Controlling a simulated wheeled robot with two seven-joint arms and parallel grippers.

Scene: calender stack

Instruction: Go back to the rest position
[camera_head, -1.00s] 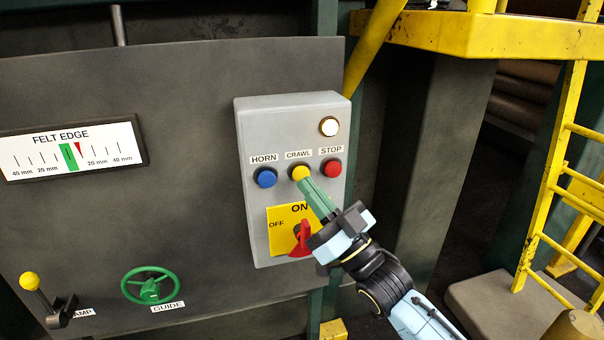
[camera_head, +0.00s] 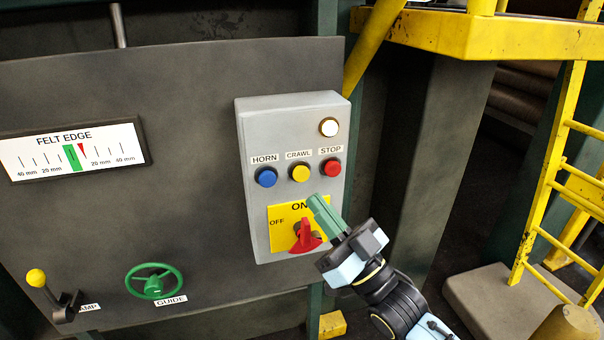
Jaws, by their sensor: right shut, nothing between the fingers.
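My right gripper (camera_head: 315,201) is shut and empty, with green fingers. Its fingertips are in front of the upper right of the yellow ON/OFF plate, below the buttons and apart from them. The grey control box (camera_head: 250,215) carries a blue HORN button (camera_head: 265,177), a yellow CRAWL button (camera_head: 300,173) and a red STOP button (camera_head: 332,167). A lit white lamp (camera_head: 329,127) is above them. The red switch handle (camera_head: 306,238) sits on the yellow plate (camera_head: 283,214), partly beside my fingers. My left gripper is not in view.
A felt edge gauge (camera_head: 72,150), a green guide handwheel (camera_head: 153,282) and a yellow-knobbed lever (camera_head: 45,290) are on the dark panel at left. A yellow ladder (camera_head: 545,190) and platform (camera_head: 480,38) stand at right. A dark column (camera_head: 430,150) is behind my arm.

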